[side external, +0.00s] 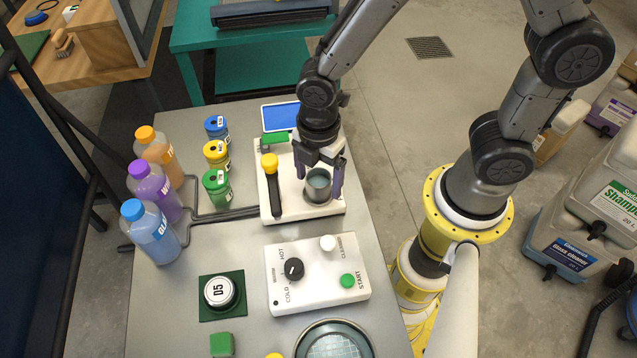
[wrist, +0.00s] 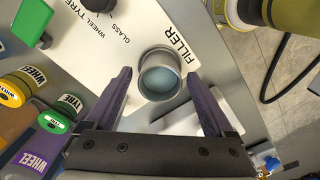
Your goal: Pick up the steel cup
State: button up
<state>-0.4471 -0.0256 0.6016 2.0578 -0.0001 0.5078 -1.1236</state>
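The steel cup (side external: 319,186) is a small grey cylinder standing upright on the white panel, near its right end. In the wrist view the cup (wrist: 159,76) is seen from above, with a bluish inside, next to the word FILLER. My gripper (side external: 320,183) is above and around the cup, pointing down. In the wrist view its purple fingers (wrist: 160,100) are spread wide, one on each side, with gaps between them and the cup. It holds nothing. In the side view the fingers partly cover the cup's surroundings.
The white panel (side external: 292,209) carries a yellow-topped black lever (side external: 271,180) left of the cup and a green-handled part (side external: 275,139) behind. Several capped bottles (side external: 217,188) stand further left. A control box (side external: 317,275) with knobs lies in front. Bare grey table (side external: 222,245) shows between.

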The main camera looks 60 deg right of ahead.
jog(key=c, duration=1.2)
jog(key=shift+r, duration=0.15)
jog(key=shift+c, duration=0.2)
